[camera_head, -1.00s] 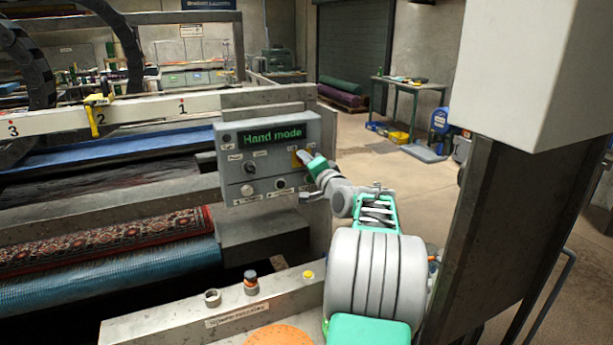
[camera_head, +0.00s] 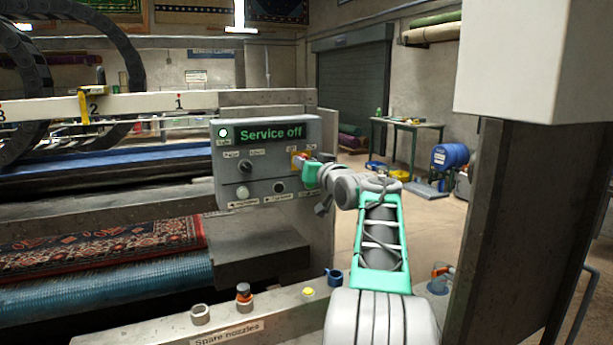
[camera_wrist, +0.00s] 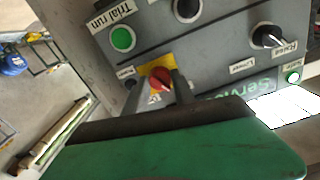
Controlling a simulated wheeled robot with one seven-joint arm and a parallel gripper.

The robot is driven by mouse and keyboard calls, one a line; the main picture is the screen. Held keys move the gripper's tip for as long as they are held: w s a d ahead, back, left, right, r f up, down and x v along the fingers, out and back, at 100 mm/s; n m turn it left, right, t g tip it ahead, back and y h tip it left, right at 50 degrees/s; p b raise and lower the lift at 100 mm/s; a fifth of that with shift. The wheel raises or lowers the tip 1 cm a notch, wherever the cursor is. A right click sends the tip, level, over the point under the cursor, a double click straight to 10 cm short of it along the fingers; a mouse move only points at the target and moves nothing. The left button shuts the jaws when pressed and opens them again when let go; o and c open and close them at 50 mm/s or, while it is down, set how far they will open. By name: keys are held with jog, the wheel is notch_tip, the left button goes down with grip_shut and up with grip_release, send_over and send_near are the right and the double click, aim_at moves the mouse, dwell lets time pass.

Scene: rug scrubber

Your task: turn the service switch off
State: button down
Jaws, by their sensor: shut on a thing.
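The service switch is a red knob (camera_wrist: 160,79) on a yellow plate, seen between my gripper's dark fingertips in the wrist view. The yellow plate (camera_head: 295,160) shows at the right of the grey control box (camera_head: 232,176) in the head view. My gripper (camera_head: 300,163) reaches the box face from the right and is shut on the knob, hiding most of it there. The box display (camera_head: 269,133) reads "Service off" in green.
Other controls on the box are a black knob (camera_head: 246,166), a pale button (camera_head: 242,192) and a green "Trial run" button (camera_wrist: 122,39). A ledge with nozzles (camera_head: 244,293) lies below. A dark upright post (camera_head: 505,220) stands close at right.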

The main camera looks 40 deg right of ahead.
jog(key=shift+f+n+b, duration=0.15)
jog(key=shift+n+b, duration=0.6)
jog(key=shift+n, duration=0.25)
jog(key=c, duration=1)
grip_release()
jog(key=shift+c, duration=0.2)
jog(key=b+v, duration=0.1)
jog(key=v, duration=0.6)
jog(key=shift+s, duration=0.4)
jog(key=shift+a, duration=0.15)
